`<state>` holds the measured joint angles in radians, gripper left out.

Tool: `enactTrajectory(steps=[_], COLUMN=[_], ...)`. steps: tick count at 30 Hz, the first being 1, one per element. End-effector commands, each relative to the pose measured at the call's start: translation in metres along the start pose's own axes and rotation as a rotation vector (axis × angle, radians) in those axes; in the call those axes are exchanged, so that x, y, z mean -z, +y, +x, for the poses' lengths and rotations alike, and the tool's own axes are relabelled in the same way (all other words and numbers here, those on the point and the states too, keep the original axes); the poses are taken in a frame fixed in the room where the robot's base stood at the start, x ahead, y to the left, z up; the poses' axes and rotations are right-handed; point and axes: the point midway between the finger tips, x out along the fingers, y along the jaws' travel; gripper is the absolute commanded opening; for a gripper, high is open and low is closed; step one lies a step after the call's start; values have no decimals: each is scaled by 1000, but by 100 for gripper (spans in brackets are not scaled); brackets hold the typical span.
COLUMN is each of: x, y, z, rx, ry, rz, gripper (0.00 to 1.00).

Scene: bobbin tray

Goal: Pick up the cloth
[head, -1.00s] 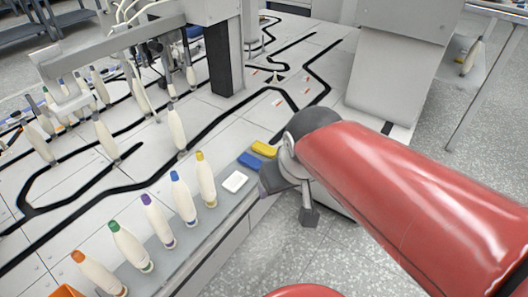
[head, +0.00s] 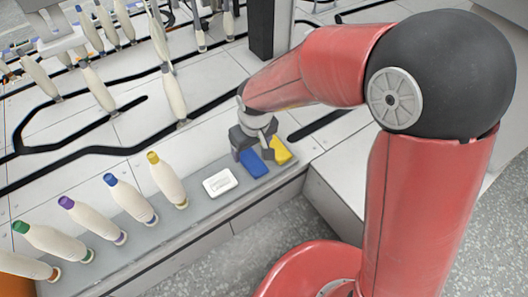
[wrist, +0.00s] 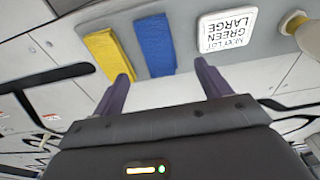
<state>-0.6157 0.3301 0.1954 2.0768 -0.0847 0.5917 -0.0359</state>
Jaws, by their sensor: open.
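A blue folded cloth-like piece (head: 253,164) and a yellow one (head: 281,151) lie side by side on the grey ledge; I cannot tell which is the task's cloth. In the wrist view, the blue piece (wrist: 154,46) lies beyond and between my fingertips, and the yellow piece (wrist: 108,54) is beyond the left finger. My gripper (wrist: 161,70) is open and empty. In the head view my gripper (head: 252,146) is close to both pieces and partly hides them. I cannot tell its exact height above them.
Bobbins with coloured tips stand leftward along the ledge, the nearest a yellow-tipped one (head: 167,180). A dark post (head: 270,30) rises behind my arm. The ledge's front edge is close to the pieces.

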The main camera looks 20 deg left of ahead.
Motion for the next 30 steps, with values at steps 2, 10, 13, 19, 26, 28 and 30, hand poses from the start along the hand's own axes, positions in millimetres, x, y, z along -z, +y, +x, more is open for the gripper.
enactTrajectory(steps=[2, 10, 13, 19, 26, 28, 30], x=[-1, -1, -1, 0, 0, 0, 0], y=[0, 2, 3, 4, 4, 4, 4], z=[11, 36, 52, 73, 72, 72, 72], rx=[1, 0, 0, 0, -1, -1, -1], ry=[-4, -3, -5, -2, -1, -1, -1], rz=[0, 2, 2, 2, 3, 3, 3], gripper=[76, 76, 76, 76, 70, 61, 52])
